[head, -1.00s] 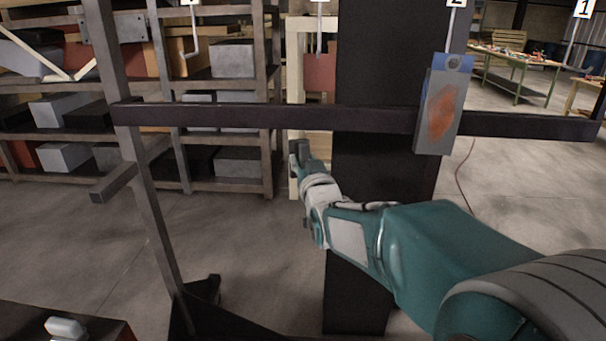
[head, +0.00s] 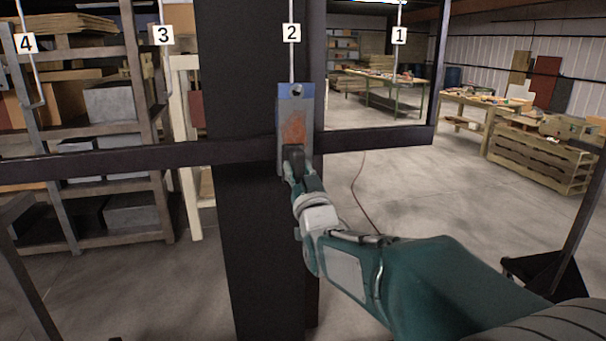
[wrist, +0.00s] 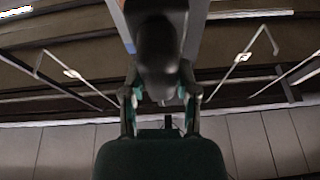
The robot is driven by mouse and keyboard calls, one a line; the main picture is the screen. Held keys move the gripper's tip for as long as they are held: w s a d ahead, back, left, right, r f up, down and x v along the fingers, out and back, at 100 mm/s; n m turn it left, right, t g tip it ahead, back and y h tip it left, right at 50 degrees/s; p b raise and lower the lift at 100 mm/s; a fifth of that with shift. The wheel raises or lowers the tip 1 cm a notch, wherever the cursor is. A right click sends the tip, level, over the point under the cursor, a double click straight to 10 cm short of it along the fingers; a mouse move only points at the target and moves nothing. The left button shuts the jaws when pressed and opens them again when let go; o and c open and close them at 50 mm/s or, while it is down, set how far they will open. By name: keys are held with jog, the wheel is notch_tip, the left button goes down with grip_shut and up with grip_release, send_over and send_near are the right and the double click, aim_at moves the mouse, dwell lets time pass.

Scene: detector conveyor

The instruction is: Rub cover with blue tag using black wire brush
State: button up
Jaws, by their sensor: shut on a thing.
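The cover (head: 295,103), a grey plate with a blue top and a reddish-brown patch, hangs on the hook tagged 2 (head: 291,33). A grey strip of it with a blue edge shows behind the brush in the wrist view (wrist: 118,17). My gripper (head: 297,172) overlaps the cover's lower end in the head view. In the wrist view my gripper (wrist: 160,97) is shut on the dark brush (wrist: 160,45), which is blurred. The brush shows as a dark shape against the cover (head: 293,158). I cannot tell whether its bristles touch the cover.
A dark horizontal bar (head: 130,160) runs behind the cover, in front of a wide dark post (head: 245,240). Empty hooks tagged 3 (head: 163,35), 4 (head: 25,43) and 1 (head: 399,36) hang at the sides. Shelves stand at left; tables and open floor lie at right.

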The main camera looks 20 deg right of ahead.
jog(key=w, duration=0.3)
jog(key=shift+w+a+f, duration=0.15)
jog(key=shift+w+a, duration=0.05)
jog(key=shift+w, duration=0.15)
jog(key=shift+w+d, duration=0.35)
jog(key=shift+w, duration=0.4)
jog(key=shift+a, duration=0.45)
jog(key=shift+w+d, duration=0.15)
jog(key=shift+d, duration=0.1)
jog(key=shift+w+a, duration=0.15)
jog(key=shift+w, duration=0.15)
jog(key=shift+w+f, duration=0.1)
jog(key=shift+w, duration=0.9)
